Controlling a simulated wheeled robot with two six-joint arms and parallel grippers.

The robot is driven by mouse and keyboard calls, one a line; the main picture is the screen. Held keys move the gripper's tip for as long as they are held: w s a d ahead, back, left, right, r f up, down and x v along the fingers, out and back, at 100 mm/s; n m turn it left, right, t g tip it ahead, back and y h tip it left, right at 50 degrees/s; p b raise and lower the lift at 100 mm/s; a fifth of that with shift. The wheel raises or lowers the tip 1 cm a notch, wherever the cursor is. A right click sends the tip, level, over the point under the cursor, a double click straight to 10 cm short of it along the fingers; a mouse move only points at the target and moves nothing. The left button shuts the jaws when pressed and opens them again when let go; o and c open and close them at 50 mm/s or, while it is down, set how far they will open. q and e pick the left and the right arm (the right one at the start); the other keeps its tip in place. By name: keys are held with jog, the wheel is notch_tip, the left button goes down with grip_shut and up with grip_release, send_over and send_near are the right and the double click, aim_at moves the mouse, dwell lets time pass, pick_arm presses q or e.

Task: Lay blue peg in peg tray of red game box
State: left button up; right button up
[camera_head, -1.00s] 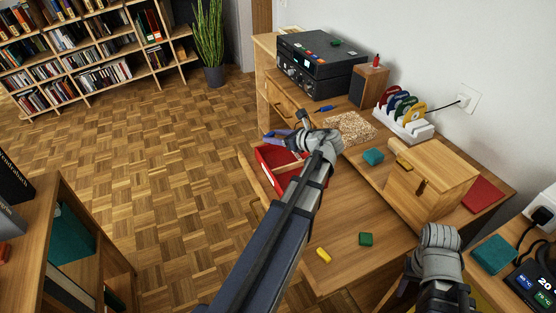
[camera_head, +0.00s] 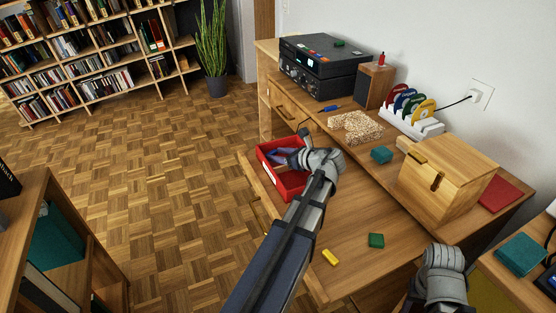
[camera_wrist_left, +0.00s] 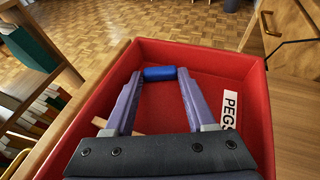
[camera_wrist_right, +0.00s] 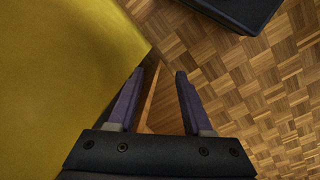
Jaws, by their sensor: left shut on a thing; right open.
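The red game box (camera_head: 288,186) sits open at the left edge of the desk surface. In the left wrist view its red tray (camera_wrist_left: 215,85) has high walls and a white label (camera_wrist_left: 231,104) reading "PEGS". My left gripper (camera_head: 281,155) reaches into the box. It is shut on the blue peg (camera_wrist_left: 160,74), which lies crosswise between the fingertips, inside the tray walls; I cannot tell if it touches the floor. In the head view the peg is not clearly seen. My right gripper (camera_wrist_right: 158,85) is open and empty beside a yellow surface; its fingers are out of the head view.
A yellow block (camera_head: 331,257) and a green block (camera_head: 376,240) lie right of my left arm. A blue item (camera_head: 331,108) lies behind.

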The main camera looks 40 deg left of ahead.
pick_arm(q)
jog(key=o, duration=1)
jog(key=shift+d+r, duration=0.1)
jog(key=shift+r, duration=0.1)
jog(key=p+v, duration=0.4)
jog(key=v, duration=0.6)
jog(key=shift+d, duration=0.15)
jog(key=shift+d+r+p, duration=0.25)
jog(key=shift+d+p, duration=0.1)
jog(key=shift+d, duration=0.3)
